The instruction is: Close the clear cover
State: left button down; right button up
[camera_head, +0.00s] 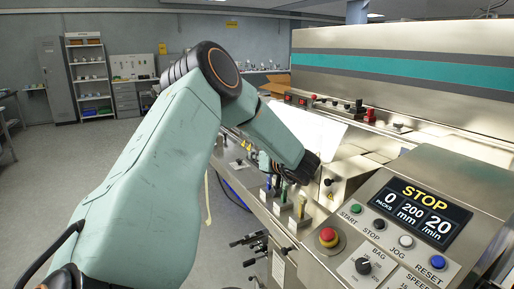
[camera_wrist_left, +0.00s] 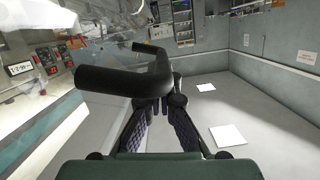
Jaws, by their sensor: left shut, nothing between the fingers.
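A thick black bar handle (camera_wrist_left: 112,81) crosses the left wrist view just in front of my left gripper (camera_wrist_left: 165,104). The gripper is shut and empty, its fingertips close to the bar's right part; I cannot tell whether they touch. A see-through surface with faint reflections, apparently the clear cover (camera_wrist_left: 105,28), shows behind the bar at upper left. In the head view my left arm reaches over the machine front and its fingers are hidden. A bright pale panel (camera_head: 318,132) lies behind the forearm; I cannot tell if it is the cover. My right gripper is not seen.
The control panel (camera_head: 395,225) with display, red emergency button (camera_head: 328,237) and knob stands at right. Small levers (camera_head: 301,206) stick up along the machine front below my wrist. Open floor (camera_head: 60,175) lies to the left, with shelves (camera_head: 88,75) far back.

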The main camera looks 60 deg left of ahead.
aim_at(265, 175)
pick_arm(q)
jog(key=w+f+n+t+b, duration=0.1)
jog(key=w+f+n+b, duration=0.2)
jog(key=f+b, duration=0.9)
notch_tip(265, 175, down, 6)
jog(key=shift+d+f, duration=0.1)
jog(key=shift+d, duration=0.1)
jog(key=shift+f, duration=0.1)
jog(key=shift+n, duration=0.3)
notch_tip(265, 175, up, 10)
jog(key=shift+r, duration=0.4)
jog(key=shift+w+a+r, duration=0.1)
jog(key=shift+w+a, duration=0.05)
jog(key=shift+w, duration=0.1)
